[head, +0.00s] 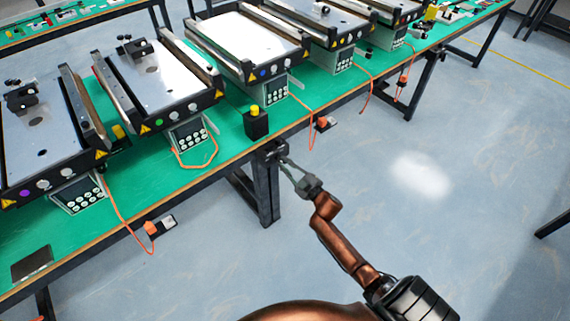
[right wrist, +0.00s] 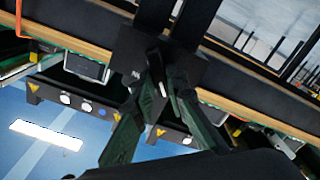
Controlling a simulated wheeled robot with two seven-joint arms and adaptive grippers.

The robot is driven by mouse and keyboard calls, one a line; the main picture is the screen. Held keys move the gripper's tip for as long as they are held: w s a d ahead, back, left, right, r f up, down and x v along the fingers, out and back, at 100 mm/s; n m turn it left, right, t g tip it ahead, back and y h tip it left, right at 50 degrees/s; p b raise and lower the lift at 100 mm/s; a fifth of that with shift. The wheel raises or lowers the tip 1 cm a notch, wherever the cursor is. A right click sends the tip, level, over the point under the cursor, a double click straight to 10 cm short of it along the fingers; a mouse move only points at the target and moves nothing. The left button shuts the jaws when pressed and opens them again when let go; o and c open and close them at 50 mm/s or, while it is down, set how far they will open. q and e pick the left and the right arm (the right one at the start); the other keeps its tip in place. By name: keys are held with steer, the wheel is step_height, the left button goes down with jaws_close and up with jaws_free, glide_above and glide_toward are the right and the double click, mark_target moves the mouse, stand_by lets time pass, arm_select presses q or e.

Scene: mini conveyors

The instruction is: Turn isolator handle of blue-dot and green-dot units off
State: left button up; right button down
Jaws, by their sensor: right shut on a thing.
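The green-dot unit is a mini conveyor with a green dot (head: 158,122) on its dark front rail. The blue-dot unit stands to its right, with a blue dot (head: 250,76); a blue dot also shows in the right wrist view (right wrist: 87,107). My right gripper (head: 284,160) is at a black box (head: 270,149) on the table's front edge, between these two units. In the right wrist view its dark green fingers (right wrist: 162,78) are closed in front of the box (right wrist: 130,68). They hold a small part there, seemingly an isolator handle, mostly hidden. Its angle cannot be told. My left gripper is out of view.
A purple-dot unit (head: 25,193) stands at the left, and more units stand to the right. A black box with a yellow knob (head: 256,122) sits on the green table near my gripper. The floor in front is clear.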

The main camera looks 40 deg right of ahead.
arm_select(q)
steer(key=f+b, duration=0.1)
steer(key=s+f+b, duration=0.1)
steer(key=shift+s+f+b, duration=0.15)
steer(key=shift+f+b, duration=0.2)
steer(key=shift+b, duration=0.05)
arm_select(e)
steer(key=n, duration=1)
steer(key=shift+a+f, duration=0.1)
steer(key=shift+f, duration=0.25)
steer(key=shift+n, duration=0.3)
steer(key=c, duration=1.9)
jaws_free()
steer(key=shift+c, duration=0.2)
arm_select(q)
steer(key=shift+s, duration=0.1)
arm_select(e)
steer(key=s, duration=1.2)
steer(key=shift+d, duration=0.45)
